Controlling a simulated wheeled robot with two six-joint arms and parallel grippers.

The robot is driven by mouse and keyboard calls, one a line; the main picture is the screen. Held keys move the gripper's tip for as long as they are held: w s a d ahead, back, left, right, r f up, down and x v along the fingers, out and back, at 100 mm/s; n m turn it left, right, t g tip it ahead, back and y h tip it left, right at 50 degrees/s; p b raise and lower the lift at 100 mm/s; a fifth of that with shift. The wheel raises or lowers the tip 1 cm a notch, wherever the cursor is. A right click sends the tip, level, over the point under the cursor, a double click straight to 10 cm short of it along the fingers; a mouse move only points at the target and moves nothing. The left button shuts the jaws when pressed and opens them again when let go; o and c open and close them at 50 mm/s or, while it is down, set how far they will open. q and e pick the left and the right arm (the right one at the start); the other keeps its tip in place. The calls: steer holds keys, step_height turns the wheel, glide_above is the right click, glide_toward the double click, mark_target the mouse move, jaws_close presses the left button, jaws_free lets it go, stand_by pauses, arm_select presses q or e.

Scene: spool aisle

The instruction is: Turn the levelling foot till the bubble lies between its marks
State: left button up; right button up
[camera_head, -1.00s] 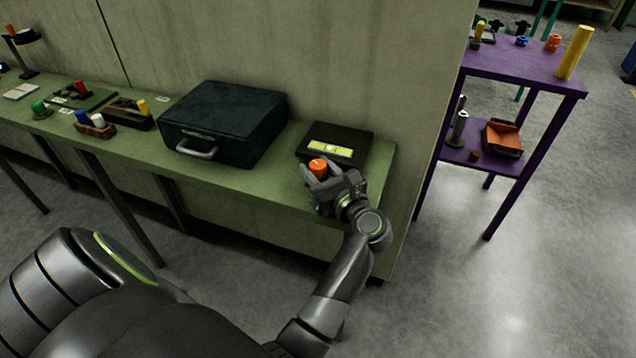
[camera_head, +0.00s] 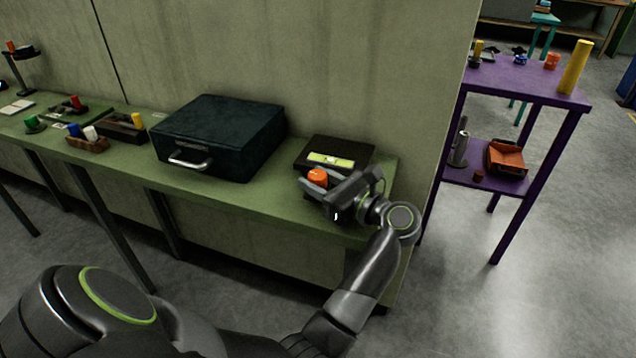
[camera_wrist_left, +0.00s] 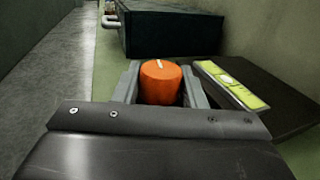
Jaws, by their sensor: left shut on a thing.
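The levelling foot is an orange round knob (camera_head: 318,177) with a white line on its top, at the front of a dark plate (camera_head: 356,150) on the green bench. My left gripper (camera_head: 316,182) is shut on it; in the left wrist view the orange knob (camera_wrist_left: 160,82) sits between the two grey fingers. A yellow-green level vial (camera_head: 331,160) lies on the plate behind the knob. In the left wrist view the vial (camera_wrist_left: 231,84) shows a pale round bubble near its middle; its place against the marks is too small to tell. My right gripper is not in view.
A dark case with a handle (camera_head: 220,136) stands on the bench (camera_head: 240,191) left of the plate. Small coloured items lie farther left. A wall rises behind the bench. A purple shelf (camera_head: 525,90) stands to the right, beyond open floor.

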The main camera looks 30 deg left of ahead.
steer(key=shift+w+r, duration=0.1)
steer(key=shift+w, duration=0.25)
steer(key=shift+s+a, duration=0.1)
arm_select(q)
steer(key=o, duration=0.7)
steer(key=shift+o, duration=1.3)
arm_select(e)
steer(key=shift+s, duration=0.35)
arm_select(q)
steer(key=shift+d, duration=0.15)
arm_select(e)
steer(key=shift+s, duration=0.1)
